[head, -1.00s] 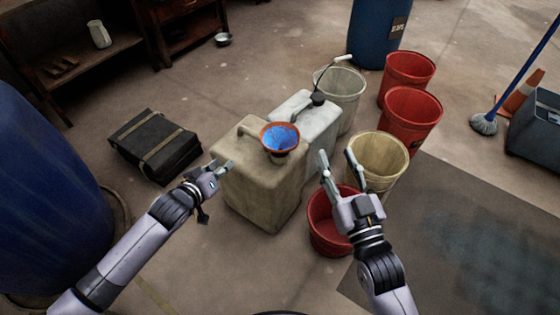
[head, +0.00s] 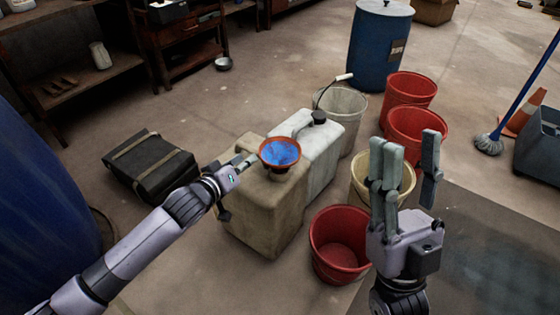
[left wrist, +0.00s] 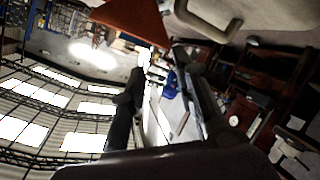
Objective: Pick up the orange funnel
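The orange funnel (head: 281,168), blue inside, sits upright in the top of the beige canister (head: 261,212). My left gripper (head: 250,161) is close to the funnel's left side in the head view; whether it touches cannot be told. In the left wrist view, the funnel's orange side (left wrist: 132,18) shows just beyond the fingertips, and the fingers (left wrist: 160,65) stand apart with nothing between them. My right gripper (head: 405,150) is open and empty, raised in front of the cream bucket (head: 405,178), partly hiding it.
A whitish canister (head: 325,155) with a black cap stands right behind the beige one. Red buckets (head: 335,235), a grey-white bucket (head: 345,110) and a blue drum (head: 377,50) stand to the right and behind. A black strapped case (head: 150,165) lies on the floor at left.

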